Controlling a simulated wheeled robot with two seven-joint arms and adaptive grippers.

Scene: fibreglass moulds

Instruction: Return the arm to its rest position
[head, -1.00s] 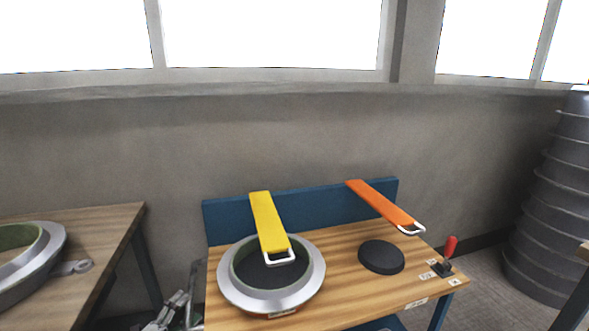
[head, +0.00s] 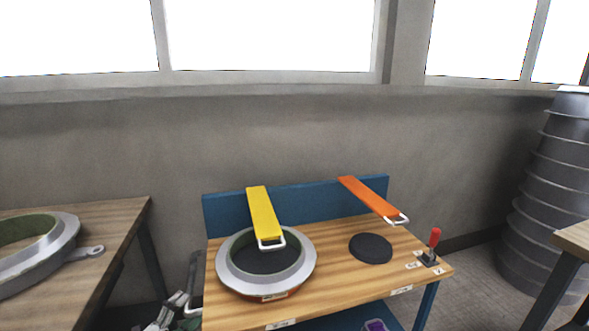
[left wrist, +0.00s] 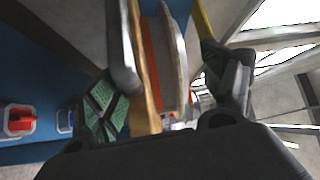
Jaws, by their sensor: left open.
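My left gripper (head: 172,312) shows at the bottom of the head view, low beside the left end of the workbench. In the left wrist view my left gripper (left wrist: 170,95) has its two dark, green-padded fingers spread apart. The tilted bench edge and a grey ring show between and beyond them; I see nothing gripped. The fingertips are small and partly cut off in the head view. My right gripper is in neither view.
The wooden workbench (head: 335,285) carries a grey ring mould (head: 228,275), a black disc (head: 371,249) and a red-handled clamp (head: 434,240). Yellow (head: 262,210) and orange (head: 365,196) hinged bars reach over it. Another table (head: 115,225) stands left, beyond a narrow gap.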

